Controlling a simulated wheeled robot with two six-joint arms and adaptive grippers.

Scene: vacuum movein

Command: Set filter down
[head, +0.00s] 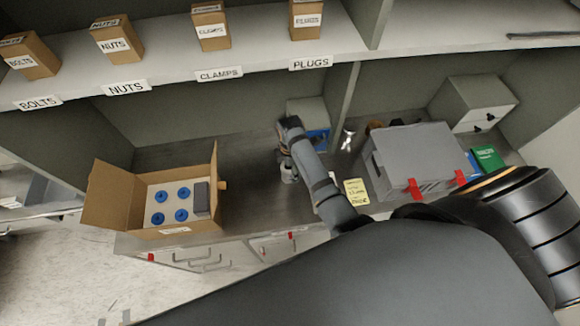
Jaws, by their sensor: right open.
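My right arm reaches across the counter, and my right gripper (286,160) points down over the middle of the counter, behind the arm link. It is open. A small pale grey cylindrical thing (289,174), which may be the filter, shows right below the fingers at counter level. The fingers partly hide it, and I cannot tell whether they touch it. My left gripper is not in view.
An open cardboard box (118,199) with blue round parts and a dark block stands at left. A grey case (412,150) with red latches stands at right, beside a yellow note (356,192). Labelled small boxes line the shelf (255,55) above. The counter between cardboard box and gripper is clear.

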